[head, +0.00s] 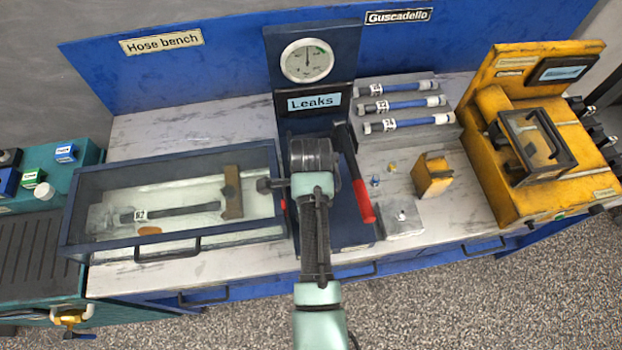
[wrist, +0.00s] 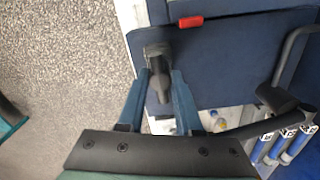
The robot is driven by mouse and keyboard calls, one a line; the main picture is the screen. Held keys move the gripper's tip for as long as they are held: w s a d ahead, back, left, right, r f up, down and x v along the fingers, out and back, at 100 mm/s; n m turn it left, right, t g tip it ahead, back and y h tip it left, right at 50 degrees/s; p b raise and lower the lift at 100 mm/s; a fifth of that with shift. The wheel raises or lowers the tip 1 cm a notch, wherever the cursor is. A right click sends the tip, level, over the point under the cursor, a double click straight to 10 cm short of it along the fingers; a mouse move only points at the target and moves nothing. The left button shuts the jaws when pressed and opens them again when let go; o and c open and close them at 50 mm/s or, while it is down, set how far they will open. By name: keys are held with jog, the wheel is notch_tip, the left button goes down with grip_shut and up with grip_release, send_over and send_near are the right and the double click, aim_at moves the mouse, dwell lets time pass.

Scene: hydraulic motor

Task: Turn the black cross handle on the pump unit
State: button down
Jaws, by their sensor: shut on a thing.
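In the wrist view, my gripper (wrist: 160,78) has its two blue fingers closed around part of the black cross handle (wrist: 157,51). The handle stands out from the blue face of the pump unit (wrist: 225,60). Most of the handle's shape is hidden between the fingers. In the head view, the pump unit (head: 312,32) carries a round gauge and a "Leaks" display. My wrist and arm cover its middle. My fingertips are hidden there.
A black lever with a red grip (head: 363,203) stands close to the right of my wrist. A glass-topped tank (head: 180,252) lies close on the left. Blue hoses (head: 403,103), a small yellow block (head: 432,175) and a yellow machine (head: 495,155) are to the right.

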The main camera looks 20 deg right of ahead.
jog(key=shift+r+n, duration=0.1)
jog(key=shift+n, duration=0.2)
jog(key=n+p, duration=0.2)
jog(key=n, duration=0.1)
jog(key=shift+r+n+p, duration=0.1)
jog(key=shift+n+p, duration=0.25)
jog(key=shift+n, duration=0.05)
jog(key=n+p, duration=0.1)
jog(key=n, duration=0.3)
jog(key=shift+p, duration=0.4)
jog(key=n+p, duration=0.1)
jog(key=n, duration=0.3)
jog(key=shift+n, duration=0.4)
jog(key=shift+n+p, duration=0.55)
jog(key=shift+n, duration=1.35)
jog(key=c, duration=0.6)
grip_release()
